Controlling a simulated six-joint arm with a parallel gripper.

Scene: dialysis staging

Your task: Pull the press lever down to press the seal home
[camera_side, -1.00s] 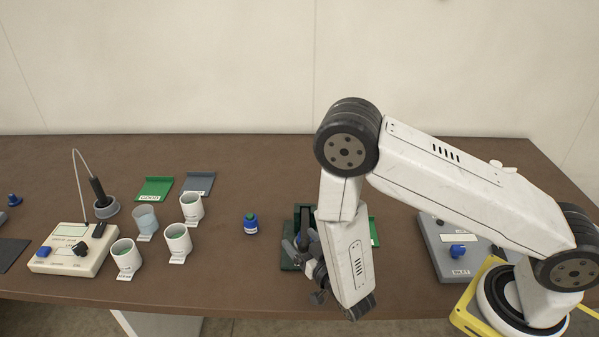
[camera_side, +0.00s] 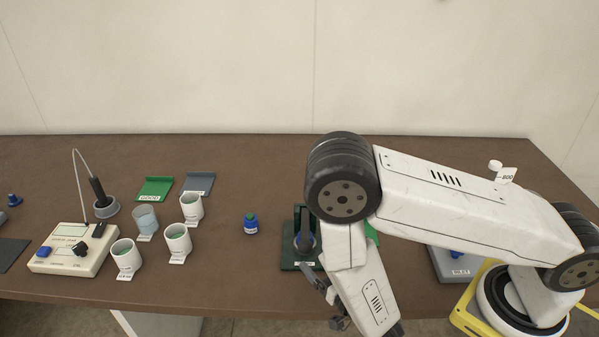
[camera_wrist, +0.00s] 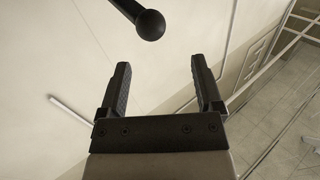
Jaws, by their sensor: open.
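The press has a dark green base (camera_side: 288,258) and a dark upright (camera_side: 304,222), and stands near the front middle of the table in the side view. My arm covers its right part. In the wrist view, a black lever with a round ball knob (camera_wrist: 150,24) comes in from the top. The knob lies beyond my fingertips, roughly in line with the gap between them, and does not touch them. My gripper (camera_wrist: 160,64) is open and empty. In the side view my gripper is low, at the press's front right, partly hidden by my arm.
A blue-capped bottle (camera_side: 250,224) stands left of the press. Further left are several white cups (camera_side: 178,240), a green tray (camera_side: 155,188), a grey tray (camera_side: 198,183) and a meter (camera_side: 72,252). A grey box (camera_side: 452,266) is at the right, partly behind my arm.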

